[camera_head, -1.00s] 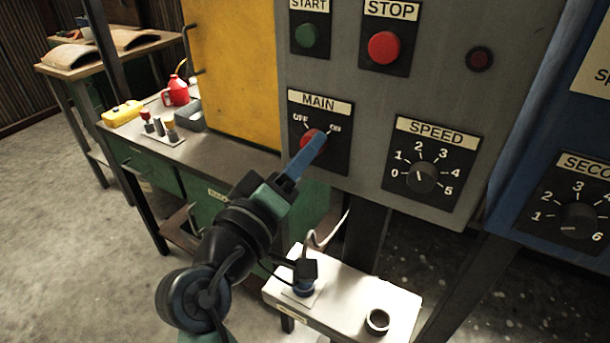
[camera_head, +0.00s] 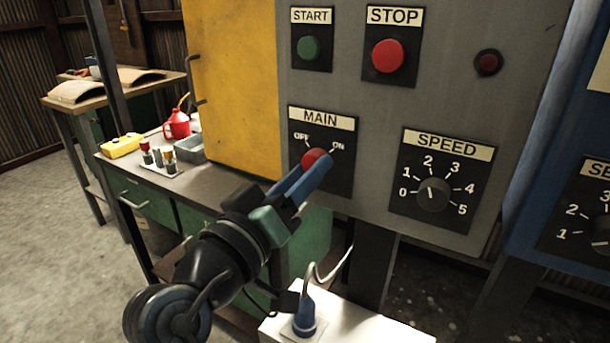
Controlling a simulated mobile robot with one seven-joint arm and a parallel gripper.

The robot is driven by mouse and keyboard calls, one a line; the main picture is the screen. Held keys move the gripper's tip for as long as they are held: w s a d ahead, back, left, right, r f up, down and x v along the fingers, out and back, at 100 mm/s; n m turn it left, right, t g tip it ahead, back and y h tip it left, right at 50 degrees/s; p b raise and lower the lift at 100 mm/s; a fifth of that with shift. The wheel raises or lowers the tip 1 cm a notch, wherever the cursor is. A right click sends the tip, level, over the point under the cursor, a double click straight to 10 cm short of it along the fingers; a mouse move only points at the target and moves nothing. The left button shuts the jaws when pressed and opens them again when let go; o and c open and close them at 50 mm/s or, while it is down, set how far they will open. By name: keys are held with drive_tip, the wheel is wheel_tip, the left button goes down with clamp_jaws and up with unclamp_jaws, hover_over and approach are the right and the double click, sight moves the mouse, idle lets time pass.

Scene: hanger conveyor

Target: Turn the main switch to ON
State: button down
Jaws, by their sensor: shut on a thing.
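The main switch (camera_head: 314,157) is a red knob on a black plate labelled MAIN (camera_head: 321,118), on the grey control panel (camera_head: 385,115). OFF is marked at its upper left and ON at its upper right. My gripper (camera_head: 318,168) reaches it from the lower left. The fingers slant up to the right, toward the ON mark. The knob's pointer is hidden, so I cannot tell its exact setting.
A green START button (camera_head: 309,48) and a red STOP button (camera_head: 388,56) sit above. The SPEED dial (camera_head: 433,194) is to the right. A yellow cabinet door (camera_head: 235,85) stands left of the panel. A white table (camera_head: 385,332) with a plug is below.

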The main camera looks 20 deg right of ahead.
drive_tip(key=shift+c, duration=2.2)
unclamp_jaws()
drive_tip(key=v, duration=1.3)
drive_tip(key=shift+w, duration=0.1)
